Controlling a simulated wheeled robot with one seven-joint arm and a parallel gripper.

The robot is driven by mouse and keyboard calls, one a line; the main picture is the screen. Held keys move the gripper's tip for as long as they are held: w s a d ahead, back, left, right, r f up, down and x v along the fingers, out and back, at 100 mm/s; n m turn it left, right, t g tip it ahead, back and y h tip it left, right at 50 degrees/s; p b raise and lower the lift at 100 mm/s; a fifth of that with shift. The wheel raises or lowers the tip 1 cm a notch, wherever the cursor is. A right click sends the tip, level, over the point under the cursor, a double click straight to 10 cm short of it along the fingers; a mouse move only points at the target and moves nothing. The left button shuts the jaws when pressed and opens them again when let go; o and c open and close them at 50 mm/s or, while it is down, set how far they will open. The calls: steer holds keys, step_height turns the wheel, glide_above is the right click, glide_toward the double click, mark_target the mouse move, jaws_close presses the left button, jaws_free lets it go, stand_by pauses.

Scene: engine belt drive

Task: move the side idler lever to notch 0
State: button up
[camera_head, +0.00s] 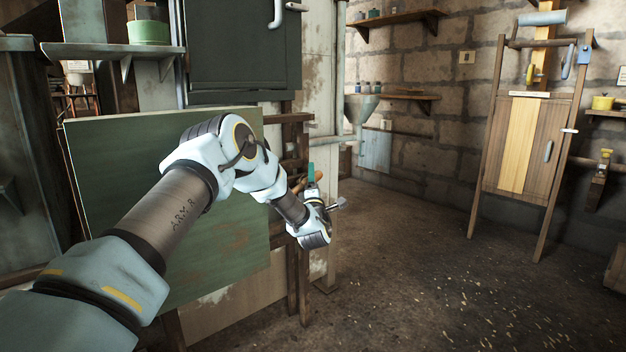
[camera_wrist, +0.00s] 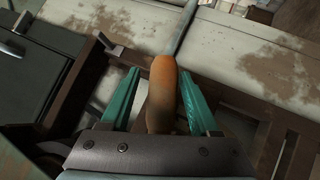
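The lever's orange-brown handle (camera_wrist: 162,92) stands between the two teal fingers of my gripper (camera_wrist: 160,98) in the wrist view, with a grey metal rod (camera_wrist: 184,28) running from its top end toward the upper edge. A gap shows between the handle and the left finger; the right finger is very close to it, and I cannot tell whether it touches. My gripper is open around the handle. In the head view my gripper (camera_head: 311,174) is beside the wooden frame, with a bit of the orange handle (camera_head: 319,175) showing. No notch numbers are readable.
A green panel (camera_head: 165,200) stands left of the frame, behind my arm. A dark cabinet (camera_head: 243,45) hangs above. A funnel (camera_head: 360,107) is on the wall behind. A wooden stand (camera_head: 530,140) is at the right. The floor (camera_head: 420,260) between is clear except for scattered chips.

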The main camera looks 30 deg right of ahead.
steer(key=shift+o, duration=0.2)
steer(key=shift+f, duration=0.1)
steer(key=shift+s+a+f, duration=0.15)
steer(key=shift+s+a, duration=0.05)
steer(key=shift+s, duration=0.15)
steer(key=v, duration=1)
steer(key=shift+p, duration=0.3)
